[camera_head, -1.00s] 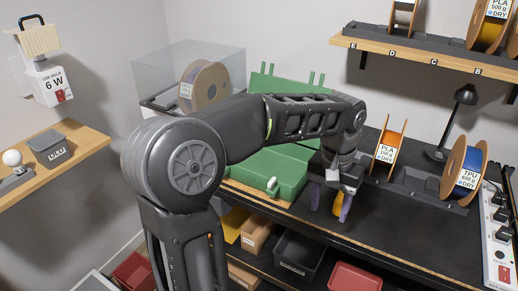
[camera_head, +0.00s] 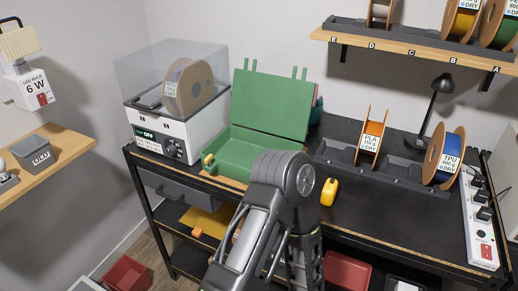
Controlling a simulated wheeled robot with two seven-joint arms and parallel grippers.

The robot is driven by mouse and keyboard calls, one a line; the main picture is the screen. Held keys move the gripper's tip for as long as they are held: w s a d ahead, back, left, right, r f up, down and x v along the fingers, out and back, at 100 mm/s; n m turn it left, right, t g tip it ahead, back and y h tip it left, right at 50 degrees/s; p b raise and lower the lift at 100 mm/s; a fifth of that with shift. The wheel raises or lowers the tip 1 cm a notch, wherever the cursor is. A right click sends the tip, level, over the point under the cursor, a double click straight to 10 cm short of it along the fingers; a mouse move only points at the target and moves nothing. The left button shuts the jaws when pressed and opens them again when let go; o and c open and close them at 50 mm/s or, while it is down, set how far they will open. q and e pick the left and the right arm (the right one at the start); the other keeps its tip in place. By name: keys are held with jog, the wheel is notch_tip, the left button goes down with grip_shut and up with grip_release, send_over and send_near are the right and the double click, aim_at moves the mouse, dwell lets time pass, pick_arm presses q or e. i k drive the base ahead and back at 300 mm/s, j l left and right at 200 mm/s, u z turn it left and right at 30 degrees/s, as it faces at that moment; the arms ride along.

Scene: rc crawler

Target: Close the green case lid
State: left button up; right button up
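The green case sits on the black workbench with its lid (camera_head: 271,103) standing open, tilted a little back. The case's base (camera_head: 243,150) is partly hidden at its front right by one of my arms. A small yellow-and-green piece (camera_head: 208,161) shows at the base's left front corner. My arm's folded elbow is in front of the case, and its links run down to the bottom edge. Neither gripper's fingertips show, so I cannot see whether they hold anything.
A white dryer (camera_head: 160,132) with a clear cover stands left of the case. A yellow object (camera_head: 329,191) lies on the bench to the right. An orange spool (camera_head: 371,137), a blue spool (camera_head: 446,158) and a black lamp (camera_head: 441,84) stand farther right.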

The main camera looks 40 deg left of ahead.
aim_at(280, 106)
jog(key=i, duration=0.45)
jog(key=u, duration=1.85)
jog(key=i+l, duration=0.05)
